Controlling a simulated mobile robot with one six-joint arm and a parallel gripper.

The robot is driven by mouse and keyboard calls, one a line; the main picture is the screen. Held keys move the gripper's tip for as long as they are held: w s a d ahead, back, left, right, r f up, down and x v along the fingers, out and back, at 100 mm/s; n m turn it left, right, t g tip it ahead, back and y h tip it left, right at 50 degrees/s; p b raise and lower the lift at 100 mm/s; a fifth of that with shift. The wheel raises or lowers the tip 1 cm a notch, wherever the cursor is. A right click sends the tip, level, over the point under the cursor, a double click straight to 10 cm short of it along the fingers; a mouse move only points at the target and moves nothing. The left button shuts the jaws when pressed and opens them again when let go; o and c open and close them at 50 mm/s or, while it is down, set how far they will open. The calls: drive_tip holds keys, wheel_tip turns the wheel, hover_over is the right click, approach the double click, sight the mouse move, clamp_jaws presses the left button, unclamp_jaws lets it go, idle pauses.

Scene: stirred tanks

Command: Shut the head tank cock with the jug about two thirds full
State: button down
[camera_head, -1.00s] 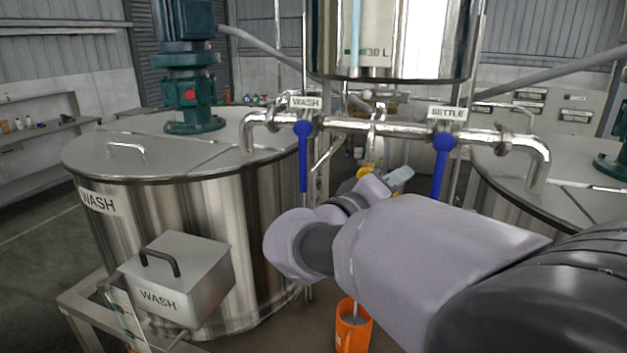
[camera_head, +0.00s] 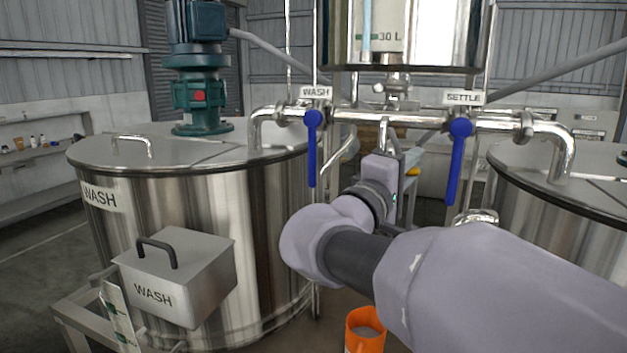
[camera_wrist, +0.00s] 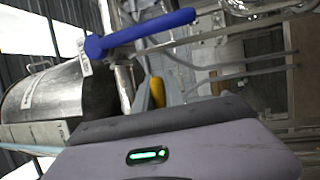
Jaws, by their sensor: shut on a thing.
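The steel head tank (camera_head: 420,40) hangs at the top of the head view, with a 30 L mark. A pipe with a short middle outlet (camera_head: 383,132) runs below it. In the wrist view my gripper (camera_wrist: 170,120) fills the bottom. The orange jug (camera_head: 364,334) stands low, partly cut off by the frame, with greyish liquid inside; its level is unclear. I see no stream above it.
The WASH tank (camera_head: 190,220) and a steel WASH box (camera_head: 175,275) stand left, another tank (camera_head: 540,240) right.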

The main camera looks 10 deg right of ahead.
drive_tip(key=c, duration=1.4)
unclamp_jaws()
drive_tip(key=v, duration=1.7)
drive_tip(key=s+d+f+m+g+y+b, duration=0.2)
drive_tip(key=s+d+f+g+y, duration=0.15)
drive_tip(key=s+f, duration=0.45)
drive_tip(key=s+d+f+m+g+y+b, duration=0.1)
drive_tip(key=s+d+f+g+y, duration=0.3)
drive_tip(key=f, duration=0.8)
drive_tip(key=s+a+f+m+g+y+b, duration=0.1)
drive_tip(key=s+a+f+m+y, duration=0.15)
drive_tip(key=f, duration=0.25)
drive_tip(key=s+a+f+m+y+b, duration=0.1)
drive_tip(key=s+a+f+y, duration=0.15)
drive_tip(key=f, duration=0.35)
drive_tip(key=w+a+m+t+y+b, duration=0.1)
drive_tip(key=w+a+m+t+y, duration=0.1)
drive_tip(key=a+m+y, duration=0.2)
drive_tip(key=a+y, duration=0.2)
drive_tip(key=a, duration=0.2)
drive_tip(key=shift+w+a+r+t+b, duration=0.15)
drive_tip(key=shift+w+a+t+b, duration=0.1)
drive_tip(key=shift+t+b, duration=0.1)
